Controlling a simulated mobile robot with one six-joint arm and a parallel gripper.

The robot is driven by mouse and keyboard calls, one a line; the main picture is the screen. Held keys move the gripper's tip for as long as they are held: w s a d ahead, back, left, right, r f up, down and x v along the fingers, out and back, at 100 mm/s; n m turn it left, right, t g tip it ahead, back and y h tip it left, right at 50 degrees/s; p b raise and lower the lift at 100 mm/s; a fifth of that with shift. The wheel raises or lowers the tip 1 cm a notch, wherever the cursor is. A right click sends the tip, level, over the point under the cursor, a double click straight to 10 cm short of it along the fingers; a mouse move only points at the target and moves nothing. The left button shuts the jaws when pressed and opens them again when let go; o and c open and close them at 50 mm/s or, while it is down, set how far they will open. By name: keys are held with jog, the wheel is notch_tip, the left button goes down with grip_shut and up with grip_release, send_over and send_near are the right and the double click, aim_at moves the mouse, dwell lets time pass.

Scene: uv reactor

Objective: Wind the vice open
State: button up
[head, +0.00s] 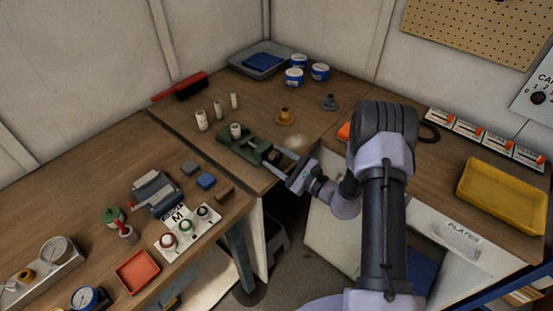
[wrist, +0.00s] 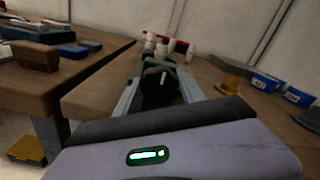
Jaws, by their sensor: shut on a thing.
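The green vice (head: 238,142) stands at the near corner of the back bench, with a pale cylinder (head: 236,130) standing at its jaws. My gripper (head: 275,157) reaches in from the right to the vice's near end. In the wrist view, its two pale fingers lie on either side of the vice's dark round end and handle (wrist: 160,88). The gripper is shut on the vice handle. The fingers and the dark end hide much of the vice body in the wrist view, so the exact jaw gap cannot be told.
Pale cylinders (head: 202,121) stand just left of the vice, and a yellow flanged part (head: 285,117) stands behind it. A red-handled brush (head: 181,87) lies at the back left. A gap in the benches opens below my gripper. A yellow tray (head: 503,196) sits at right.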

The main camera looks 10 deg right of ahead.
jog(key=o, duration=1.4)
jog(key=shift+s, duration=0.1)
jog(key=shift+f, duration=0.1)
